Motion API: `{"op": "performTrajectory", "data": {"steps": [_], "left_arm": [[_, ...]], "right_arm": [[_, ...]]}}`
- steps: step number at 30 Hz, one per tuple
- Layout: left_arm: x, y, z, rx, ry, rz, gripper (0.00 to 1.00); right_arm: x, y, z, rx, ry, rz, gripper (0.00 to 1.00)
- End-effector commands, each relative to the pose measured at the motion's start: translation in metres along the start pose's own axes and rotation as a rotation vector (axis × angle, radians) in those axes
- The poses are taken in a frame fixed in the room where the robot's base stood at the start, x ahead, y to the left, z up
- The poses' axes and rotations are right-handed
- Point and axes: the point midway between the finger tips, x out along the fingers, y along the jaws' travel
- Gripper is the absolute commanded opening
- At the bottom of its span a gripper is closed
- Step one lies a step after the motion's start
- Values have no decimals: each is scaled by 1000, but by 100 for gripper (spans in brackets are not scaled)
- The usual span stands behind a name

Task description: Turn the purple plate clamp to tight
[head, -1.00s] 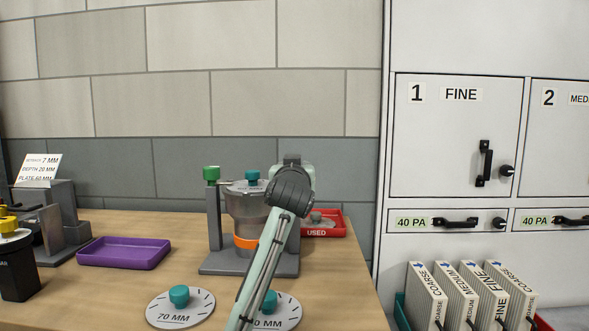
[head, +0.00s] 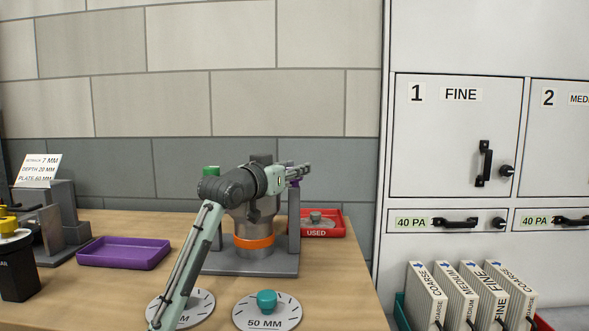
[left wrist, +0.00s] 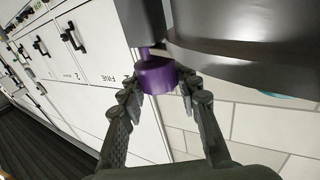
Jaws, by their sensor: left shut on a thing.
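The purple plate clamp (head: 294,184) is a small knob at the top of the right post of the burner stand (head: 240,266), mostly hidden by my gripper in the head view. In the left wrist view the purple clamp (left wrist: 156,77) shows as a short cylinder on a thin stem beside the dark round burner body (left wrist: 240,55). My left gripper (head: 301,172) comes in from the left, and its fingers (left wrist: 164,92) sit on both sides of the clamp, shut on it. How far the clamp is turned cannot be told. My right gripper is out of view.
A green knob (head: 211,171) tops the left post. An orange band (head: 254,243) rings the burner. The red USED tray (head: 335,233) is right of the stand, the purple tray (head: 124,252) left. Two discs, one marked 50 MM (head: 267,320), lie in front.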

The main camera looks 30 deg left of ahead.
Motion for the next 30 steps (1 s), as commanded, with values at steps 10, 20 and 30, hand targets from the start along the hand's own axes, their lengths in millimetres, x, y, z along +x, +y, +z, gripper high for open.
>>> {"op": "performTrajectory", "data": {"steps": [10, 20, 30], "left_arm": [[0, -1, 2, 1, -4, 138, 3], [0, 0, 2, 0, -5, 160, 3], [0, 0, 2, 0, -4, 159, 52]], "right_arm": [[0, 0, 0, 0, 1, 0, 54], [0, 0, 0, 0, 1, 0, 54], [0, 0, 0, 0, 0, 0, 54]]}}
